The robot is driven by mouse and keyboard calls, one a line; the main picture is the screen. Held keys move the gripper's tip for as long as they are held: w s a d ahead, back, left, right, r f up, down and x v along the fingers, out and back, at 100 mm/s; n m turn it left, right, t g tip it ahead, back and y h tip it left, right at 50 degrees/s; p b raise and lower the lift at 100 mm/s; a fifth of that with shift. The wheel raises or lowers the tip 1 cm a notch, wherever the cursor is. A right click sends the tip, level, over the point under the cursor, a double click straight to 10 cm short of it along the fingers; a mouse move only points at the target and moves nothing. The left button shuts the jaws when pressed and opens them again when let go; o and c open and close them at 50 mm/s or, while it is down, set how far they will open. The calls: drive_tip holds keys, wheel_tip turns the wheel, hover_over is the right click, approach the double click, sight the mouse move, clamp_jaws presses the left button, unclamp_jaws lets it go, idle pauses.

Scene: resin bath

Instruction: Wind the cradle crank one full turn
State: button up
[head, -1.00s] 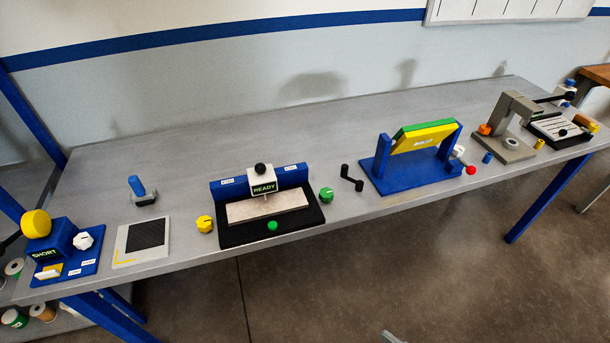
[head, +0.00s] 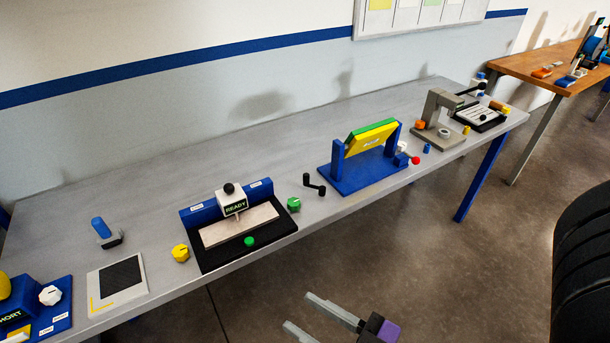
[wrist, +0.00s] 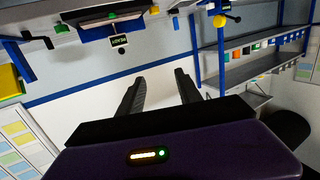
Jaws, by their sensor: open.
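The cradle is a blue stand (head: 362,171) holding a tilted panel (head: 372,137), yellow on its face and green along its top edge, on the right half of the bench. A crank with a red knob (head: 415,160) sticks out at the cradle's right side. A separate black crank-shaped piece (head: 314,184) is on the bench left of the cradle. It also shows in the wrist view (wrist: 38,41). My gripper (head: 298,311) is open and empty, low in front of the bench and well apart from the crank. Its two fingers show in the wrist view (wrist: 160,84).
A black-based fixture (head: 210,262) marked READY stands left of the cradle, with yellow (head: 181,253) and green (head: 293,204) knobs beside it. A grey press (head: 437,112) stands right of the cradle. Open floor (head: 450,270) lies in front. A black rounded object (head: 585,255) is at right.

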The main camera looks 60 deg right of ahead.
drive_tip(key=w+d+m+h+p, duration=0.1)
drive_tip(key=w+d+m+h, duration=0.15)
drive_tip(key=w+d, duration=0.6)
drive_tip(key=m+g+y+p, duration=0.2)
drive_tip(key=m+g+p, duration=0.2)
drive_tip(key=g, duration=0.9)
hover_over(307, 175)
drive_tip(key=s+a, duration=0.2)
wheel_tip(307, 175, down, 6)
drive_tip(key=shift+p+x, duration=0.55)
drive_tip(key=shift+x, duration=3.15)
drive_tip(key=shift+d, duration=0.1)
